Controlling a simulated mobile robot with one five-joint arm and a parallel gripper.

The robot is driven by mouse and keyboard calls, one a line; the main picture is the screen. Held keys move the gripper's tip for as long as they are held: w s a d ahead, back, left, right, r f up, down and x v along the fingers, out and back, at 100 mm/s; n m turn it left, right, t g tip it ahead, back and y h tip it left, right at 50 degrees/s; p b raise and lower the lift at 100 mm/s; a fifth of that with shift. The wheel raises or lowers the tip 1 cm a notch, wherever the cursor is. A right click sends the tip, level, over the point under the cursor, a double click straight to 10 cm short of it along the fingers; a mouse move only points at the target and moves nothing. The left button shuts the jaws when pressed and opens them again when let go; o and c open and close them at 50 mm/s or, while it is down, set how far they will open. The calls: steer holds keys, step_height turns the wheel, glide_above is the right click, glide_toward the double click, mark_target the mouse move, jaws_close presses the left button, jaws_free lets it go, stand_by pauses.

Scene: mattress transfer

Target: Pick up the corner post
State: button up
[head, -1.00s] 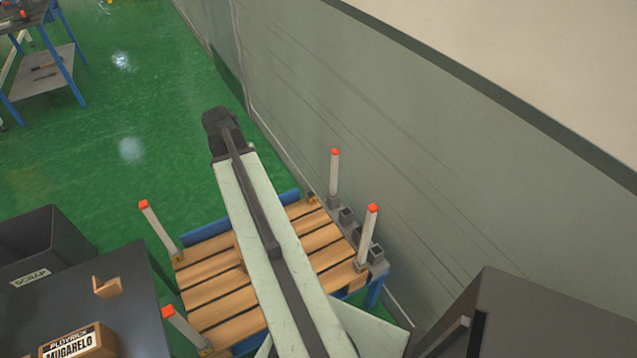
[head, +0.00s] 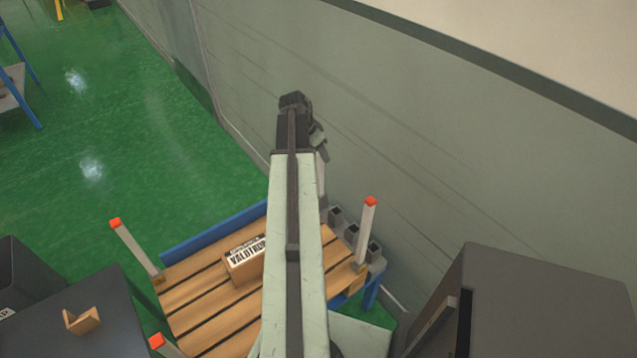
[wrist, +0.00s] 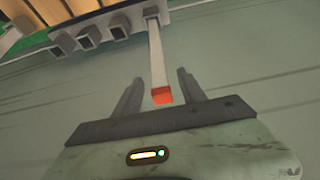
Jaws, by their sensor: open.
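A pale corner post with an orange-red tip (wrist: 157,60) stands upright in the end of a row of grey sockets, in the wrist view. My gripper (wrist: 158,78) is open, its two fingers on either side of the post near its tip. I cannot tell whether either finger touches it. In the head view my gripper (head: 318,142) is beside the wall at the far end of the socket row, and my arm hides part of this post (head: 321,178). Similar posts stand at the pallet's right corner (head: 365,235), left corner (head: 136,248) and near left (head: 163,345).
The wooden-slatted pallet (head: 195,325) carries a cardboard box (head: 243,268). Empty grey sockets (wrist: 90,37) line its wall side. The grey wall (head: 420,150) is close on the right. A dark cabinet (head: 530,310) stands at lower right, and a dark surface (head: 105,315) at lower left.

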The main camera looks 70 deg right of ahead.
mark_target(320, 165)
steer(key=b+x, duration=0.4)
steer(key=x, duration=0.1)
jaws_close()
stand_by(1.4)
